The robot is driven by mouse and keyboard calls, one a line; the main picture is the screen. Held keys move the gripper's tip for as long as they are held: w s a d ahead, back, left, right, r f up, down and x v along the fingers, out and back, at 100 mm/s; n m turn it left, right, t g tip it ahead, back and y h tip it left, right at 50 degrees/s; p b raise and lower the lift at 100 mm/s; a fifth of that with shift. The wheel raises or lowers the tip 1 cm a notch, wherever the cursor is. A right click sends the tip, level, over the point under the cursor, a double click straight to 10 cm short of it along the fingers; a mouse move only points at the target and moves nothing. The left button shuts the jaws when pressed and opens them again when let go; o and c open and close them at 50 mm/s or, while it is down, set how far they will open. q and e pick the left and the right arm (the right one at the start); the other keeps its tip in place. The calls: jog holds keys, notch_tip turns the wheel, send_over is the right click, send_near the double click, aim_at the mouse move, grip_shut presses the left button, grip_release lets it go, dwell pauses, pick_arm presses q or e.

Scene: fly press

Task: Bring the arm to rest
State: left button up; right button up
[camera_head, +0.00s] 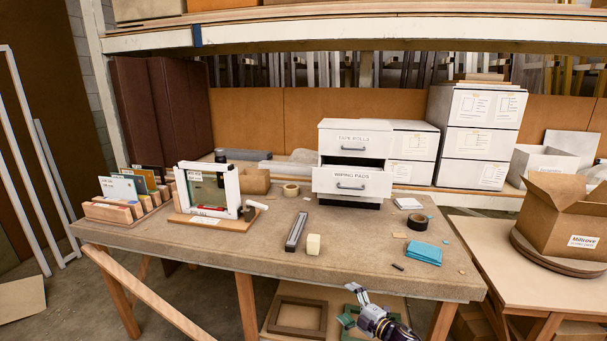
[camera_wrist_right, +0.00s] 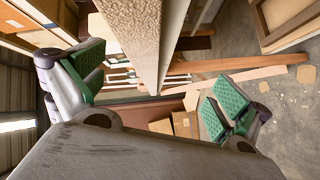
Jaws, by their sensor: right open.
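My right gripper (camera_head: 350,306) is low in front of the workbench (camera_head: 262,240), below and outside its front edge in the head view. Its green-padded fingers are spread apart with nothing between them. The right wrist view also shows the open gripper (camera_wrist_right: 155,95), with the long edge of the bench (camera_wrist_right: 140,25) running past beyond the fingers. I cannot tell how close the fingers are to that edge. My left gripper is not in view.
On the bench stand a white drawer unit (camera_head: 354,142), its lower drawer pulled out, a small fly press-like frame (camera_head: 239,190), a dark bar (camera_head: 296,231), a cream block (camera_head: 313,244), a black tape roll (camera_head: 417,222) and blue cloths (camera_head: 424,253). A cardboard box (camera_head: 560,215) stands right.

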jog(key=s+d+f+m+g+h, duration=0.1)
jog(key=s+d+f+m+h, duration=0.25)
jog(key=s+f, duration=0.65)
jog(key=s+d+f+m+g+h, duration=0.25)
jog(key=s+f+m, duration=0.35)
jog(key=f, duration=0.7)
jog(key=s+d+f+m+g+h, duration=0.1)
jog(key=s+d+f+m+h, duration=0.25)
jog(key=s+f, duration=0.7)
jog(key=s+f+m+g, duration=0.2)
jog(key=s+f, duration=0.3)
jog(key=s, duration=0.8)
jog(key=s+d+f+m+g, duration=0.1)
jog(key=s+f, duration=0.4)
jog(key=s, duration=0.8)
jog(key=s+f+m+g+h, duration=0.1)
jog(key=s+f+m+g, duration=0.2)
jog(key=s, duration=1)
notch_tip(320, 180, down, 2)
jog(key=shift+s+d+f+g, duration=0.15)
jog(key=shift+d+g, duration=0.15)
jog(key=shift+g, duration=0.55)
jog(key=shift+r, duration=0.2)
